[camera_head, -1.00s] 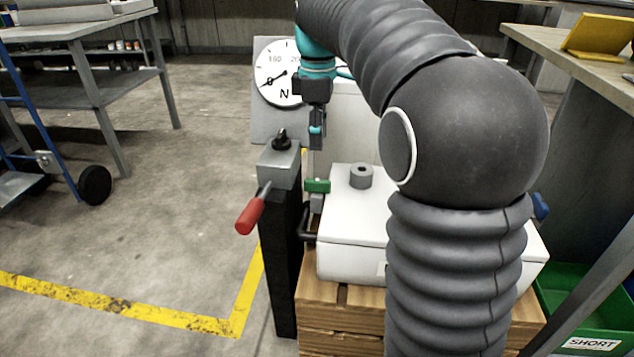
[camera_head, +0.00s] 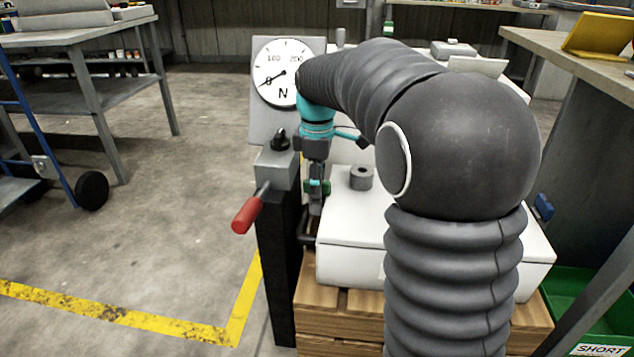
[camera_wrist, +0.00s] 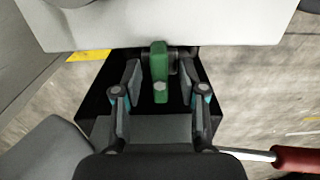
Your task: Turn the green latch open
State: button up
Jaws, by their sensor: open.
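The green latch (camera_wrist: 159,72) shows in the wrist view between the two open fingers of my gripper (camera_wrist: 160,82), with a gap on each side. It lies lengthwise, pointing from the white case (camera_wrist: 150,22) toward my palm. The white case (camera_head: 350,244) sits on a wooden crate (camera_head: 345,320). Whether the fingers touch the latch cannot be told in the head view.
A black post with a grey head (camera_head: 277,167) and a red handle (camera_head: 248,213) stands close left of my gripper. A dial gauge (camera_head: 283,73) is behind it. A grey ring-shaped knob (camera_head: 361,177) is on the case lid. A green bin (camera_head: 590,310) is at the lower right.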

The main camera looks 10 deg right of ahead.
grip_shut()
jog(key=shift+r+m+p, duration=0.1)
jog(key=shift+m+p, duration=0.25)
jog(key=shift+m, duration=0.05)
jog(key=m+p, duration=0.2)
jog(key=shift+r+m, duration=0.1)
jog(key=shift+m, duration=0.3)
jog(key=m+p, duration=0.3)
jog(key=m, duration=0.2)
jog(key=m+p, duration=0.2)
jog(key=m, duration=0.3)
jog(key=shift+m+p, duration=0.8)
jog(key=shift+m, duration=1.4)
jog(key=shift+a, duration=0.1)
